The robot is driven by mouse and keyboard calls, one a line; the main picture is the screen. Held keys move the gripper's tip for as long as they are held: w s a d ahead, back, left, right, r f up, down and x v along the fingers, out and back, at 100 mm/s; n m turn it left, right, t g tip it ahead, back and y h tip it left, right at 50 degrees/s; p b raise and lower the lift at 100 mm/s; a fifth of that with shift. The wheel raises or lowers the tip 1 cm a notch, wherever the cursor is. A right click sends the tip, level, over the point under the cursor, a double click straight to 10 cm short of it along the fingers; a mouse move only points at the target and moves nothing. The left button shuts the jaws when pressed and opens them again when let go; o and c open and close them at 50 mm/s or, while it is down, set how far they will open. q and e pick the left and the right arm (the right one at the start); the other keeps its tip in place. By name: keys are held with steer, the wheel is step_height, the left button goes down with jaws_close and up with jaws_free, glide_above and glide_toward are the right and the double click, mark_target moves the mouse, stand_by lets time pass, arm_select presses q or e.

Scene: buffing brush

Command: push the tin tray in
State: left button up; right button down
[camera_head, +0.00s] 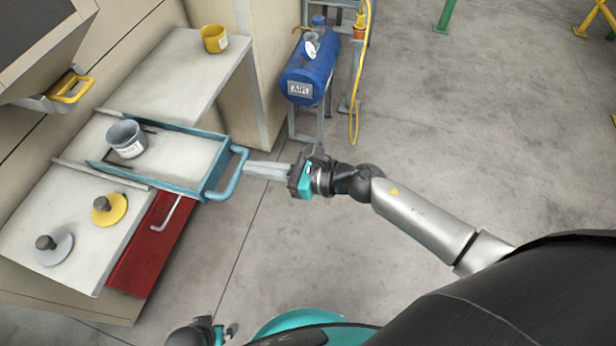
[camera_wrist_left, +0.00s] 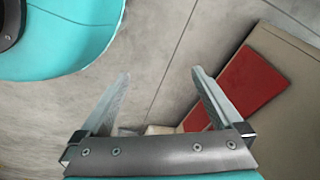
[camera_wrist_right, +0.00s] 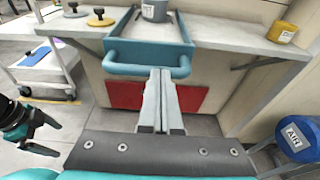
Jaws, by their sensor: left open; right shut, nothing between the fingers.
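The tin tray (camera_head: 184,190) is a teal-edged drawer with a pale floor, standing out from the bench, with a teal handle (camera_head: 235,174) at its front. A grey tin (camera_head: 127,139) with a label stands in it. My right gripper (camera_head: 247,169) is shut and empty, its fingertips at the handle. In the right wrist view the fingers (camera_wrist_right: 161,75) point at the middle of the handle bar (camera_wrist_right: 147,68); whether they touch it I cannot tell. My left gripper (camera_wrist_left: 160,78) is open and empty over the floor, near the bench's red panel (camera_wrist_left: 250,82).
A yellow tin (camera_head: 214,39) stands on the back worktop. Two round brushes, one yellow (camera_head: 110,209) and one grey (camera_head: 54,247), lie on the front worktop. A blue air tank (camera_head: 310,70) stands behind my right gripper.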

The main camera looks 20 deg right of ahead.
mark_target(216, 156)
steer(key=x, duration=0.3)
steer(key=r+x, duration=0.1)
steer(key=x, duration=0.2)
steer(key=r+x, duration=0.1)
steer(key=x, duration=0.2)
steer(key=shift+w+a+f, duration=0.1)
steer(key=shift+w+a, duration=0.15)
steer(key=shift+a, duration=0.25)
steer(key=shift+w+a+b, duration=0.2)
steer(key=shift+a+b, duration=0.1)
steer(key=shift+a, duration=0.1)
arm_select(q)
steer(key=shift+w+d+r, duration=0.1)
steer(key=shift+d+r, duration=0.25)
steer(key=shift+r, duration=0.25)
arm_select(e)
steer(key=shift+a, duration=0.1)
steer(key=shift+r, duration=0.2)
arm_select(q)
steer(key=shift+w, duration=0.15)
arm_select(e)
steer(key=shift+w, duration=0.1)
